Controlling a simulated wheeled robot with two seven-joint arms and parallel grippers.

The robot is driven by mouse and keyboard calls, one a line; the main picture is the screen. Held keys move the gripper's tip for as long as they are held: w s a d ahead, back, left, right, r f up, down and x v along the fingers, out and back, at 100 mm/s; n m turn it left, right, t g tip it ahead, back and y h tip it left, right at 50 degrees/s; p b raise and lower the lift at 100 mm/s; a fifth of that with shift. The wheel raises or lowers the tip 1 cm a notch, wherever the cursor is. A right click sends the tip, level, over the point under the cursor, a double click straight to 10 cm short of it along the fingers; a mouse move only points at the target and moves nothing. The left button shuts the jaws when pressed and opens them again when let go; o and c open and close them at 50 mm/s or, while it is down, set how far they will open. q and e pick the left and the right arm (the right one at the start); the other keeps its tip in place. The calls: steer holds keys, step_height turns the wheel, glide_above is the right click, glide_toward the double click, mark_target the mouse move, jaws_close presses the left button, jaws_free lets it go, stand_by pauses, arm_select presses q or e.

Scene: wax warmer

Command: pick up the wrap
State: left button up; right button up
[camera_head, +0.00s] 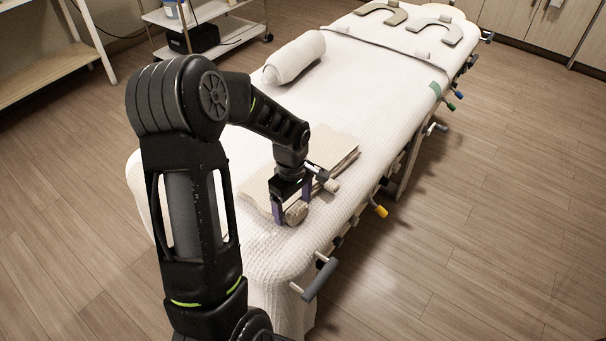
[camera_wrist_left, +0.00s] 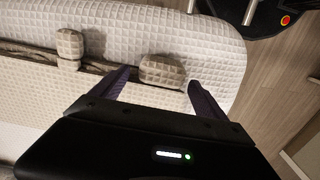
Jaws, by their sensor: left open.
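The wrap appears to be the folded beige waffle-textured cloth (camera_head: 335,145) on the near part of the massage bed. It has a layered edge and two block-like tabs, which also show along the cloth (camera_wrist_left: 25,95) in the left wrist view. My left gripper (camera_head: 292,208) points down over the edge nearest me, partly hiding it. Its purple fingers are open, one on each side of the nearer tab (camera_wrist_left: 162,71). The other tab (camera_wrist_left: 70,46) lies apart, to the left in the wrist view. I cannot tell whether the fingers touch the cloth. My right gripper is not in view.
The white-covered bed (camera_head: 385,75) carries a rolled bolster (camera_head: 295,57) and grey curved pads (camera_head: 435,30) at the far end. Levers and knobs (camera_head: 320,279) stick out along its right side. A shelf cart (camera_head: 205,15) stands behind. The floor at right is clear.

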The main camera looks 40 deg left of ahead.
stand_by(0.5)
arm_select(q)
steer(key=c, duration=1.8)
